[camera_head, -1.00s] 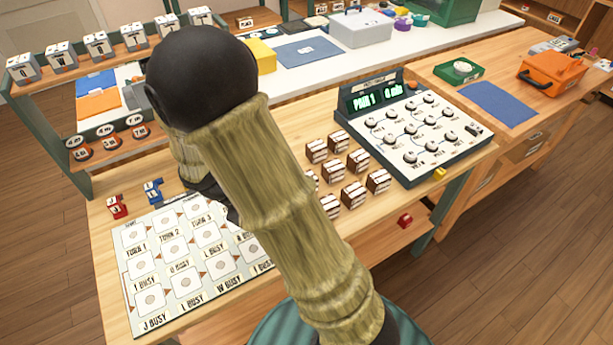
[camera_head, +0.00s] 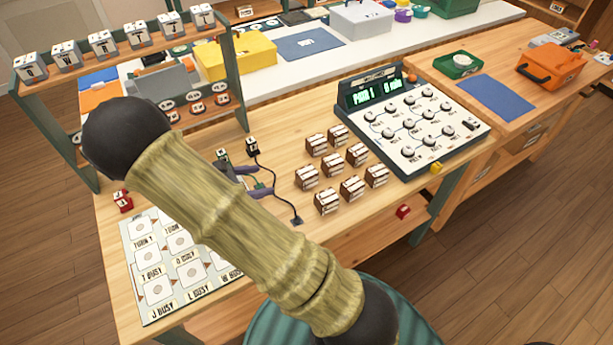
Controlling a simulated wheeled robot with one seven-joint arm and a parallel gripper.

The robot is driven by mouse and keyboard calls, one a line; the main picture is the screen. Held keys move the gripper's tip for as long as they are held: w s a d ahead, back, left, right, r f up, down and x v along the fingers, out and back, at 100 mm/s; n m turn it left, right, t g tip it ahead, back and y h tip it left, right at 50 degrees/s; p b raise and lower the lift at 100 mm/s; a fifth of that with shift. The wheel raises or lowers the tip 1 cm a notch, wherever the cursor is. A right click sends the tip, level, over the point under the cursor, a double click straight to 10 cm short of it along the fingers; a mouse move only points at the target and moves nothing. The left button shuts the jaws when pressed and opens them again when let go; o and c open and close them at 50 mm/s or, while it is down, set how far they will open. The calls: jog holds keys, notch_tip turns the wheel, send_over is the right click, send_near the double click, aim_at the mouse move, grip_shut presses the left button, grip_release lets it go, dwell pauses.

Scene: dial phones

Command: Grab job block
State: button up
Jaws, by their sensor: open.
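Several small brown blocks with white bands, such as this block (camera_head: 307,177), stand in loose rows on the wooden table. They seem to be the job blocks, but I cannot tell which one is meant. My gripper (camera_head: 246,178) shows partly past my arm, left of the blocks. Its dark purple-grey fingers are apart and no block is seen between them. A gap of table separates it from the nearest block.
A board of labelled squares (camera_head: 150,262) lies front left, partly behind my arm. A red piece (camera_head: 122,201) is beside it. A black plug (camera_head: 252,146) trails a cord near my gripper. A console with knobs (camera_head: 415,125) stands behind the blocks.

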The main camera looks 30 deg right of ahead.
aim_at(299, 175)
jog(key=x, duration=1)
jog(key=shift+s+p+x, duration=0.15)
jog(key=shift+p+x, duration=0.1)
jog(key=shift+x, duration=1.05)
jog(key=shift+s+p+x, duration=0.1)
jog(key=shift+p+x, duration=0.1)
jog(key=shift+x, duration=1.1)
jog(key=c, duration=1.1)
jog(key=shift+r, duration=0.1)
